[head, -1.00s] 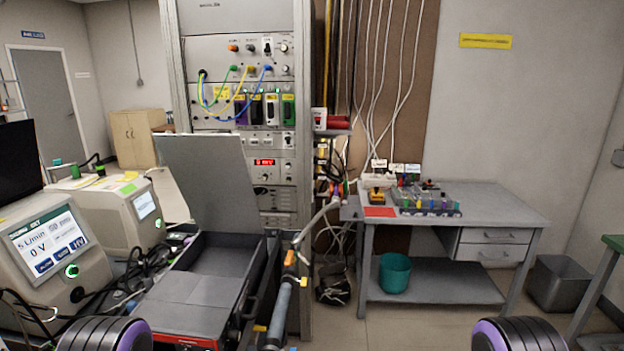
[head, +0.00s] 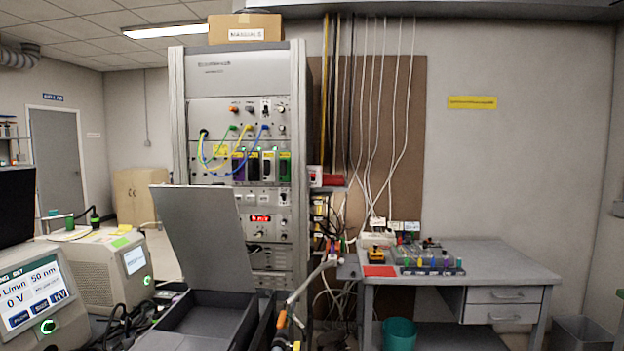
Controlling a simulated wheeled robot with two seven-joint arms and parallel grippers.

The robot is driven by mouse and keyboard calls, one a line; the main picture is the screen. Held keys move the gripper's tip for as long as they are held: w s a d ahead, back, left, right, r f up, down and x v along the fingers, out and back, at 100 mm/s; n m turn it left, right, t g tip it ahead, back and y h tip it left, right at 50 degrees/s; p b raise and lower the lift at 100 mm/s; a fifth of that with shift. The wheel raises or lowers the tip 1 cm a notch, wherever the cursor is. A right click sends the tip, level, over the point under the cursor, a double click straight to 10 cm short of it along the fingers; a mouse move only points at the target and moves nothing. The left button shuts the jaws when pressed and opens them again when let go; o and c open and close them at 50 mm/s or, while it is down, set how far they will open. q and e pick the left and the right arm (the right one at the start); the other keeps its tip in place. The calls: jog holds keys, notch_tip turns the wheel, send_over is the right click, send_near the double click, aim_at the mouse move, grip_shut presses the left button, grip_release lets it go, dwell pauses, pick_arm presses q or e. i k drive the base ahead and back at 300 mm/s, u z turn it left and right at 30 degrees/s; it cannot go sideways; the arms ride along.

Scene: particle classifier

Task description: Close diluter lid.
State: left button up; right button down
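The diluter is a dark grey box (head: 190,328) at the lower left of centre in the head view. Its flat grey lid (head: 205,250) stands open, tilted back from upright, in front of the tall instrument rack. The open interior shows below the lid, and the front of the box is cut off by the bottom edge. Neither of my grippers shows in the head view.
Two instruments with lit screens, one nearer (head: 40,300) and one farther (head: 105,265), stand left of the diluter. A hose with an orange fitting (head: 283,318) runs along its right side. A grey desk (head: 500,275) with small parts stands at the right.

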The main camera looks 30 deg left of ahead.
aim_at(202, 225)
jog(key=z, duration=0.35)
jog(key=i, duration=2.2)
jog(key=u, duration=3.7)
jog(key=i, duration=0.3)
jog(key=u, duration=0.05)
